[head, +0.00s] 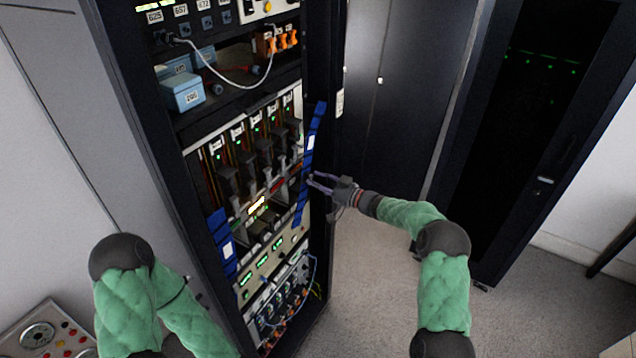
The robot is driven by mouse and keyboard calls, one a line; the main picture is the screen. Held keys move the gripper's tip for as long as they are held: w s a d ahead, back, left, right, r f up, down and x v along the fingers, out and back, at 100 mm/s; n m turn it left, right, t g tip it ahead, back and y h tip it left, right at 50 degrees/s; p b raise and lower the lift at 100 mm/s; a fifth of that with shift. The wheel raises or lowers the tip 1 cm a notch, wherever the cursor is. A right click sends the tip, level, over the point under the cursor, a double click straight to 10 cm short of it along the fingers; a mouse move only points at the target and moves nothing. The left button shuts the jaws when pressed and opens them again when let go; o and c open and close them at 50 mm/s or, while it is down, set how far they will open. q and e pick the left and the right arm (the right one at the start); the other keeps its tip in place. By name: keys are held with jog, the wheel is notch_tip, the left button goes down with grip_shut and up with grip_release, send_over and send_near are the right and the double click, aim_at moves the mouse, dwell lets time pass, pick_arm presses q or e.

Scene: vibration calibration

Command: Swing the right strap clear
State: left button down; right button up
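The right strap (309,150) is a long blue band with a white label. It runs nearly upright along the right front edge of the equipment rack (322,70). My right gripper (312,181) is level with the strap's lower middle, coming from the right. Its two fingers look apart, with the tips at or very near the strap's edge; I cannot tell whether they touch. A second blue strap (228,248), also with a white label, lies on the rack's left front edge. My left arm bends at the lower left, and its gripper is out of view.
Rack modules (255,155) with black handles sit between the straps. A white cable loops above them near a blue box (182,93). A dark cabinet (520,130) stands at the right. Grey floor (375,270) is open between rack and cabinet. A control panel (45,335) is at lower left.

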grip_shut()
jog(key=shift+w+d+f+n+b, duration=0.3)
jog(key=shift+w+d+n+b, duration=0.5)
jog(key=shift+w+b, duration=0.5)
jog(key=shift+w+d+f+n+b, duration=0.3)
jog(key=shift+w+d+n+b, duration=0.5)
jog(key=shift+b, duration=0.85)
jog(key=shift+w+d+f+n+b, duration=0.3)
jog(key=shift+w+d+n+b, duration=0.2)
jog(key=shift+w+d+b, duration=0.7)
jog(key=shift+w+a, duration=0.2)
jog(key=shift+a, duration=0.1)
jog(key=o, duration=0.6)
grip_release()
jog(key=shift+s+d+f, duration=0.1)
jog(key=shift+d, duration=0.05)
jog(key=v, duration=1.1)
jog(key=shift+s+d, duration=0.2)
jog(key=shift+d, duration=0.05)
